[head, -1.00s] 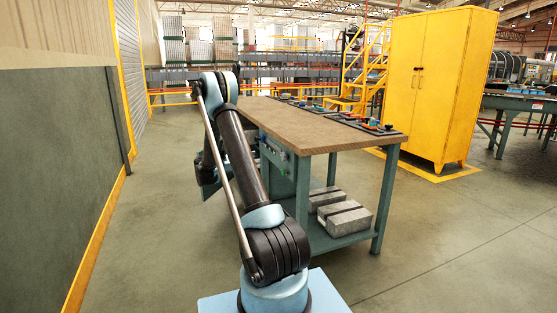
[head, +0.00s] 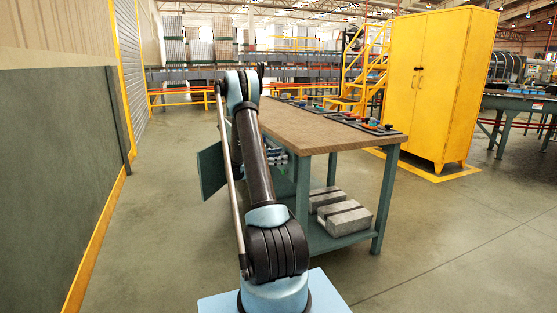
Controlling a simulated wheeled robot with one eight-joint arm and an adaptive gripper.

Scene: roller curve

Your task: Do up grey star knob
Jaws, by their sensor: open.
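I cannot make out a grey star knob in the head view. Small fittings (head: 276,157) show on the left side of the workbench (head: 330,132), partly behind my arm, too small to tell apart. A flat green panel (head: 211,171) stands out to the left of the bench, partly hidden by my arm. My arm reaches forward and up along the bench's left side, then bends down behind its own links. My gripper is hidden behind the arm, so its place relative to any knob does not show.
Dark trays (head: 367,123) with small coloured parts lie along the bench top's right edge. Grey blocks (head: 344,217) rest on the lower shelf. A yellow cabinet (head: 430,90) stands to the right. The floor (head: 150,240) between the left wall and my arm is clear.

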